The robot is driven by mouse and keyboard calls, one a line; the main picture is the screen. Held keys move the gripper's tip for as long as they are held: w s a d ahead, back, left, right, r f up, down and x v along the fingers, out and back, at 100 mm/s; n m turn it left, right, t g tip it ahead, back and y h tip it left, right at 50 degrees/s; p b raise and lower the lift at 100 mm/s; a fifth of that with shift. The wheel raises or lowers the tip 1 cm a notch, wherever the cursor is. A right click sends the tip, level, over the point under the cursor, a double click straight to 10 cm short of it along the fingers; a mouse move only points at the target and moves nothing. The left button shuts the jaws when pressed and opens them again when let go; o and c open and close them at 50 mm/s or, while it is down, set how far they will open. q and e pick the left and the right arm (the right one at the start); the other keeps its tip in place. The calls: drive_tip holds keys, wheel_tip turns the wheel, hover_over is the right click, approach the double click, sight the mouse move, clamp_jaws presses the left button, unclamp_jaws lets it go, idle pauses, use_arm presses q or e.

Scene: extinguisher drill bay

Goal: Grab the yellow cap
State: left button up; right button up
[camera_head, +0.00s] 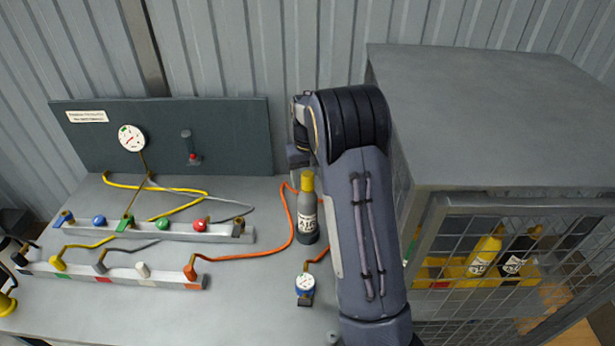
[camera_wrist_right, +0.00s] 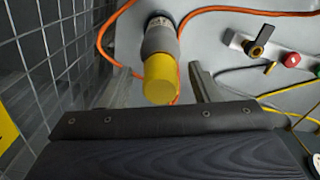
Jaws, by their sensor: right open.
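The yellow cap (camera_head: 307,181) sits on top of a grey bottle (camera_head: 307,225) with a white label, standing upright on the grey bench. In the right wrist view the yellow cap (camera_wrist_right: 161,80) shows large, with the grey bottle (camera_wrist_right: 160,38) beyond it. My right gripper (camera_wrist_right: 158,74) is open, with one finger on each side of the cap and a visible gap at both. In the head view my right gripper (camera_head: 298,157) is mostly hidden behind my arm, just above the cap.
An orange hose (camera_head: 287,222) runs close beside the bottle. A small blue gauge (camera_head: 305,284) stands in front of it. A wire mesh cage (camera_head: 500,215) with more bottles is close on the right. Valve manifolds (camera_head: 160,229) with coloured knobs lie to the left.

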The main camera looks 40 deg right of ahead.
drive_tip(key=c, duration=1)
drive_tip(key=shift+c, duration=0.2)
drive_tip(key=shift+r, duration=0.15)
